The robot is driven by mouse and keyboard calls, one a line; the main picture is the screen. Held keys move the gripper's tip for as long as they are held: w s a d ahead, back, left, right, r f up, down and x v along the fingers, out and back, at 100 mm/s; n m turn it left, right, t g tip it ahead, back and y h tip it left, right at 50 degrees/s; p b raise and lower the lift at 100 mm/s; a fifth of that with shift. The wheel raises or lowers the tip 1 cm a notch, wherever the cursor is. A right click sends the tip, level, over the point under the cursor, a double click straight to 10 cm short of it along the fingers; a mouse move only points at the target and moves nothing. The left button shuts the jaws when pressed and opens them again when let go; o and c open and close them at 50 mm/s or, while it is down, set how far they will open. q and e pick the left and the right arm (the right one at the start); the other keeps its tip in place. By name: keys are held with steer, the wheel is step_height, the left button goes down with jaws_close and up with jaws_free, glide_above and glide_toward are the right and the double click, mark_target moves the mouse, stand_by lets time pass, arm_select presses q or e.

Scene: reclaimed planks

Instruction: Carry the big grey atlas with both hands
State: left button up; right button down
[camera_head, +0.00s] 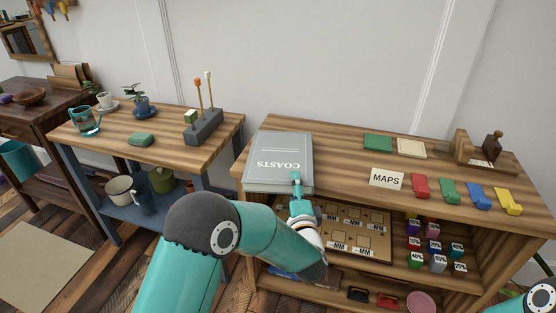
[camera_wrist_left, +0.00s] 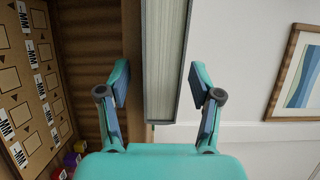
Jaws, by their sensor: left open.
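The big grey atlas (camera_head: 283,156), with "COASTS" on its cover, lies flat at the left end of the wooden shelf unit's top. Its near edge lies at the front of the top. My left gripper (camera_head: 297,186) is at that near edge, toward the right corner. In the left wrist view the atlas (camera_wrist_left: 166,60) shows its pale page edge between the two fingers of my open left gripper (camera_wrist_left: 160,80), with a gap visible on each side. One finger is on the cover side, the other on the shelf side. My right gripper is out of view; only part of that arm shows.
A "MAPS" sign (camera_head: 387,178) and several coloured clips (camera_head: 448,191) line the top's front edge, right of the atlas. A green book (camera_head: 378,142) and a wooden stamp stand (camera_head: 474,150) are behind. A workbench (camera_head: 170,154) stands left, across a gap.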

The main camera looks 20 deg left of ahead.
arm_select(q)
steer(key=shift+w+a, duration=0.1)
steer(key=shift+w, duration=0.15)
jaws_close()
steer(key=shift+r, duration=0.2)
steer(key=shift+r, duration=0.15)
